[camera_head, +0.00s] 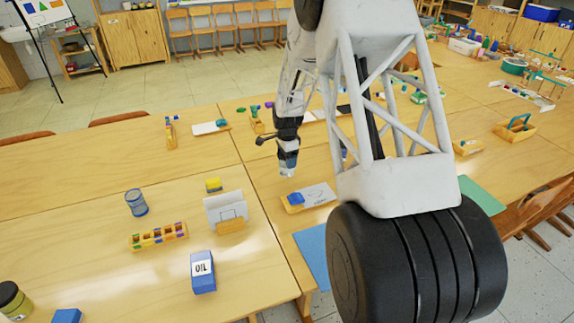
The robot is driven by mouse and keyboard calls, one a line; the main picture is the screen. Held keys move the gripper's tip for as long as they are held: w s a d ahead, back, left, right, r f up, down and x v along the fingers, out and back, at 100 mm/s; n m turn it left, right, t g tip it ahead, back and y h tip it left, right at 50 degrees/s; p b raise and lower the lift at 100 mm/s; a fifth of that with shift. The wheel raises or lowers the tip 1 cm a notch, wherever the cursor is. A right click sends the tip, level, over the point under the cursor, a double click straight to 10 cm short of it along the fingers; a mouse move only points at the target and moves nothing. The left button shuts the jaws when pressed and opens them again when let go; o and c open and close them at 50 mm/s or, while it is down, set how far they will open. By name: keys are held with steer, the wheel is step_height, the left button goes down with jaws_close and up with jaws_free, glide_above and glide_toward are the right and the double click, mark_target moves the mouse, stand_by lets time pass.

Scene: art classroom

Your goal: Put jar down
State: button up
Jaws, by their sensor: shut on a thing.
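My gripper (287,146) is small and dark in the middle of the head view, at the end of my white arm. It is shut on a small jar (288,166), which looks glassy with a bluish-grey tint. The jar hangs below the jaws, roughly upright, over the wooden tables near the seam between the left and right tabletops. I cannot tell its exact height; its bottom appears clear of the table. My arm's white frame and black joint cover much of the right tables. Another jar (14,300), dark-lidded and yellowish, stands at the lower left edge.
The left table (70,240) holds a blue mesh cup (136,203), a block tray (159,236), a card holder (228,214) and an OIL box (202,272). The far left tabletop is mostly bare.

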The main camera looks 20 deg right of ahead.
steer(key=shift+f, duration=1.75)
steer(key=shift+f, duration=0.1)
steer(key=o, duration=1)
step_height(320, 180, up, 12)
steer(key=shift+r, duration=0.1)
